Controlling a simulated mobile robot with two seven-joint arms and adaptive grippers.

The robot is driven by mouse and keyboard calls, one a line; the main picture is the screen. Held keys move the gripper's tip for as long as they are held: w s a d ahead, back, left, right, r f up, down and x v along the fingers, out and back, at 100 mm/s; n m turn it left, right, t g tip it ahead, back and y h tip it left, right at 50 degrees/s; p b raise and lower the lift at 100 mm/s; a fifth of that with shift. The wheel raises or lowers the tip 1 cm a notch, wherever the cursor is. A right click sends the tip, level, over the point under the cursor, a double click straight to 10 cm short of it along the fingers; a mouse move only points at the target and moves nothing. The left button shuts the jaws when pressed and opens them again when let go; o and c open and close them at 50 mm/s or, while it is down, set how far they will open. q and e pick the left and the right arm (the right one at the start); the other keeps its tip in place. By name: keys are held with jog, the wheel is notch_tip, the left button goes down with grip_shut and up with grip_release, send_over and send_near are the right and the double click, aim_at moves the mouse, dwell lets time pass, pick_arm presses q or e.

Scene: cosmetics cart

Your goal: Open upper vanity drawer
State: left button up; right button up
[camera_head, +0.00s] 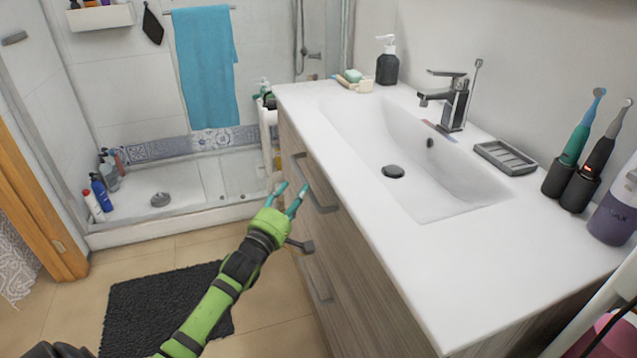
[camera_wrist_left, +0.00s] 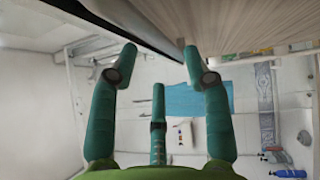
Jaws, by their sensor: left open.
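The vanity with a wood-grain front stands under a white sink top. Its upper drawer handle (camera_head: 314,185) is a grey bar on the upper drawer, which looks closed. My left gripper (camera_head: 293,195), green with teal fingers, is open at this handle, just in front of it. In the left wrist view the open fingertips (camera_wrist_left: 158,60) are spread near the wood-grain front (camera_wrist_left: 245,22). A dark bar (camera_wrist_left: 125,22) runs between and beyond them; I cannot tell if the fingers touch it. My right gripper is not in view.
A lower drawer handle (camera_head: 318,280) is below. The sink top (camera_head: 400,262) holds a soap dispenser (camera_head: 387,62), soap dish (camera_head: 505,157) and toothbrushes (camera_head: 575,143). A dark mat (camera_head: 130,312) lies on the open floor left of the vanity.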

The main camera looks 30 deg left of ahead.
aim_at(303, 183)
pick_arm(q)
jog(key=shift+w+a+r, duration=0.15)
jog(key=shift+w+r, duration=0.05)
jog(key=shift+w, duration=1.3)
jog(key=shift+w+a+r, duration=0.1)
jog(key=shift+w+r, duration=0.05)
jog(key=shift+w, duration=1.3)
grip_shut()
